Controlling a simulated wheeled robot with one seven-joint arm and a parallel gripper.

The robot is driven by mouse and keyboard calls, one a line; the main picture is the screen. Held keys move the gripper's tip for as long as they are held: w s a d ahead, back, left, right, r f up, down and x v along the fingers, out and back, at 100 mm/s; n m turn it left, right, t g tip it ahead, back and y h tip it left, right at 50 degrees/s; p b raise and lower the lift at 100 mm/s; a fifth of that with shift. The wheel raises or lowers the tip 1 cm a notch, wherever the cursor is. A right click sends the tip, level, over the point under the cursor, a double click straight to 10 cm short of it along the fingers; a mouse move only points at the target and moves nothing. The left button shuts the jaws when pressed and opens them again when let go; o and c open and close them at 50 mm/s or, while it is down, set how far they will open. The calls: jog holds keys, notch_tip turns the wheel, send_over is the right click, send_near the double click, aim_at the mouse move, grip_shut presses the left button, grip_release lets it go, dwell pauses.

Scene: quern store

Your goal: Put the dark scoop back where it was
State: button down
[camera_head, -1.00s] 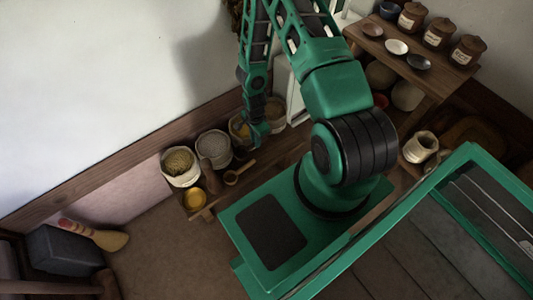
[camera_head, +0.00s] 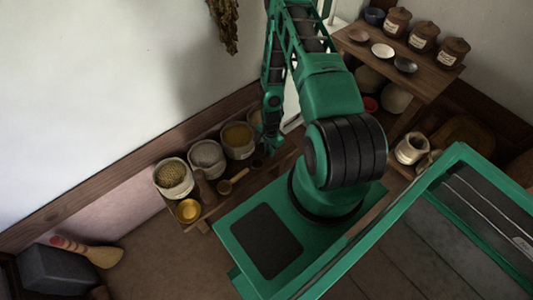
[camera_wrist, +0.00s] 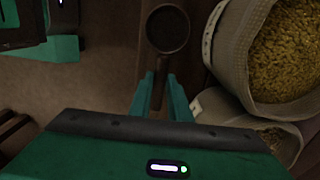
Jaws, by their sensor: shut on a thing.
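My gripper (camera_wrist: 160,79) is shut on the handle of the dark scoop (camera_wrist: 167,28) in the wrist view. The scoop has a round, dark bowl that points away from my gripper and looks empty. In the head view my gripper (camera_head: 274,147) is over the low bench (camera_head: 212,207), in front of the sacks at its right part. The dark scoop (camera_head: 257,163) shows there as a small dark shape left of my gripper. I cannot tell whether the scoop touches the bench.
Sacks of grain (camera_head: 173,178) stand in a row along the wall, and one with golden grain (camera_wrist: 285,50) is close right of the scoop. A shelf (camera_head: 433,78) with jars stands right.

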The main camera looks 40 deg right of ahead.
jog(key=shift+f, duration=0.35)
jog(key=shift+f, duration=0.15)
jog(key=c, duration=1.7)
grip_release()
jog(key=shift+o, duration=0.2)
